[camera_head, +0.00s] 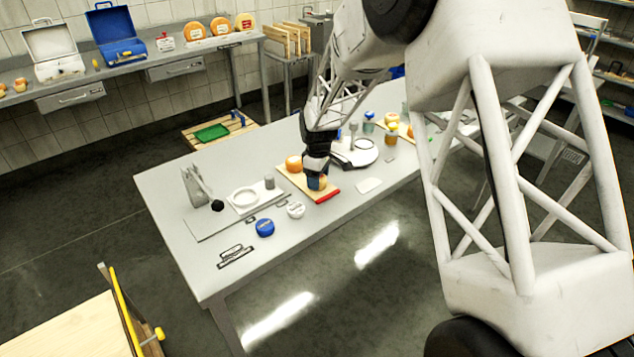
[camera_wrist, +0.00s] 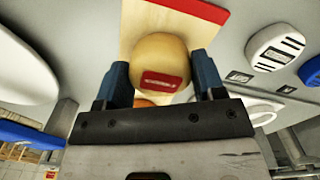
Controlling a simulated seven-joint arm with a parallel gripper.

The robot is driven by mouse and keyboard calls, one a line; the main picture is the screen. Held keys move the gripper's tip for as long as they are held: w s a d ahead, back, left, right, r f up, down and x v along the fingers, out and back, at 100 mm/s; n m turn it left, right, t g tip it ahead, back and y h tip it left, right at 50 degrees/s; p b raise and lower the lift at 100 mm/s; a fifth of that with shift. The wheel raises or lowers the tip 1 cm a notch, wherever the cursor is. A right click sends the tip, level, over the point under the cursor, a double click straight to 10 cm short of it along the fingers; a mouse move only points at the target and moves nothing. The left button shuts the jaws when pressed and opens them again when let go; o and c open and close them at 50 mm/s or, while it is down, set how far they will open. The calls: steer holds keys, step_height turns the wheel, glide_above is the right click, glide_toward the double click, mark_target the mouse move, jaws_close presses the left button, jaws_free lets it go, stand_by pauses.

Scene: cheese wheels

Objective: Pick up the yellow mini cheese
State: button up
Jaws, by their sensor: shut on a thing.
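The yellow mini cheese (camera_wrist: 160,58) is round, with a red label facing the wrist camera. My gripper (camera_wrist: 161,80) is shut on it, with one blue finger on each side. In the head view my gripper (camera_head: 317,183) is low over the wooden board (camera_head: 304,186) with a red end, and its fingers hide most of the cheese. The board also shows behind the cheese in the wrist view (camera_wrist: 131,28). I cannot tell whether the cheese touches the board. An orange cheese (camera_head: 293,163) sits on the board's far left end.
A scale with a round plate (camera_head: 243,197) stands left. A round stand (camera_head: 356,153) and jars (camera_head: 391,137) are behind and right.

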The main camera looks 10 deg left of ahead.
steer(key=shift+r, duration=0.15)
steer(key=shift+r, duration=0.5)
steer(key=shift+s+d+r, duration=0.1)
steer(key=shift+s+r, duration=0.1)
steer(key=shift+r, duration=0.4)
steer(key=shift+s+d+r, duration=0.1)
steer(key=shift+s+r, duration=0.05)
steer(key=shift+r, duration=0.45)
steer(key=s+d, duration=0.2)
steer(key=s, duration=0.5)
steer(key=s+d+r, duration=0.1)
steer(key=s+d, duration=0.1)
steer(key=s, duration=0.5)
steer(key=shift+s+d+r, duration=0.2)
steer(key=shift+d, duration=0.2)
steer(key=s+a, duration=0.3)
steer(key=a, duration=0.5)
steer(key=s+a+r, duration=0.1)
steer(key=s+a, duration=0.3)
steer(key=a, duration=0.4)
steer(key=shift+s+a, duration=0.15)
steer(key=shift+a, duration=0.15)
